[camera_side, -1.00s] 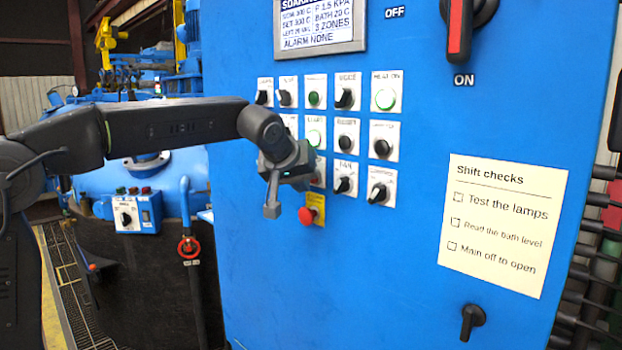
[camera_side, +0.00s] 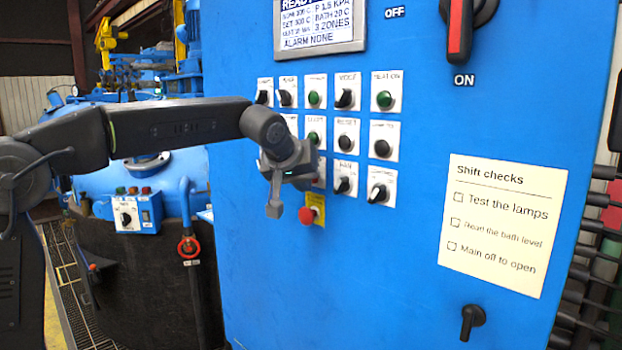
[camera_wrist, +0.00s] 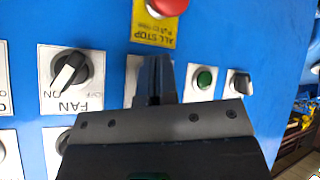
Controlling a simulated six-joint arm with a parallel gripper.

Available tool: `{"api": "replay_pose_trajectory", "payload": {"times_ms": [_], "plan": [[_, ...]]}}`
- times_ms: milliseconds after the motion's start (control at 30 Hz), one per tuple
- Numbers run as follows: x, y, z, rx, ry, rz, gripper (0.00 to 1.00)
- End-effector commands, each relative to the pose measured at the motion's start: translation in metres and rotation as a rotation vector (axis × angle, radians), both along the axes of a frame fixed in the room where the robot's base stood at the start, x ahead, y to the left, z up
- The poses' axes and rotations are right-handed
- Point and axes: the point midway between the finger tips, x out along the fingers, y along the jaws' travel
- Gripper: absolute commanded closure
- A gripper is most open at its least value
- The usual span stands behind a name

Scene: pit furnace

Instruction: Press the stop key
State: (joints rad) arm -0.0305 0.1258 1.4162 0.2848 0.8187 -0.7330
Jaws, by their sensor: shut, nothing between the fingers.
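My gripper (camera_side: 308,168) is shut and empty, with its fingertips at the control panel just above the red all-stop button. In the wrist view its closed fingers (camera_wrist: 155,75) cover most of a white key plate (camera_wrist: 132,72) between the FAN switch and a green button. This plate, which I take to be the stop key, shows only as a sliver in the side view (camera_side: 321,172), below the START button (camera_side: 314,138). The key's face and label are hidden. I cannot tell whether the fingertips touch it.
The red all-stop button (camera_side: 307,215) on its yellow plate sits just below my gripper. The FAN switch (camera_side: 343,185) is close to the right. The display (camera_side: 320,22) reads READY. The HEAT ON button (camera_side: 385,99) is dark green.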

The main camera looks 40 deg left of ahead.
Motion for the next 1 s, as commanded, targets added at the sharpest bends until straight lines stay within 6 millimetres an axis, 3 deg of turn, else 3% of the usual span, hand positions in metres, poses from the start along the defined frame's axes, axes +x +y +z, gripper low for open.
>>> {"api": "replay_pose_trajectory", "payload": {"times_ms": [300,633,1000], "plan": [[-0.014,0.0,0.0,0.001,-0.001,0.0,1.0],[-0.016,0.0,0.001,0.001,-0.001,0.0,1.0],[-0.05,0.0,0.001,0.0,-0.001,0.001,1.0]]}}
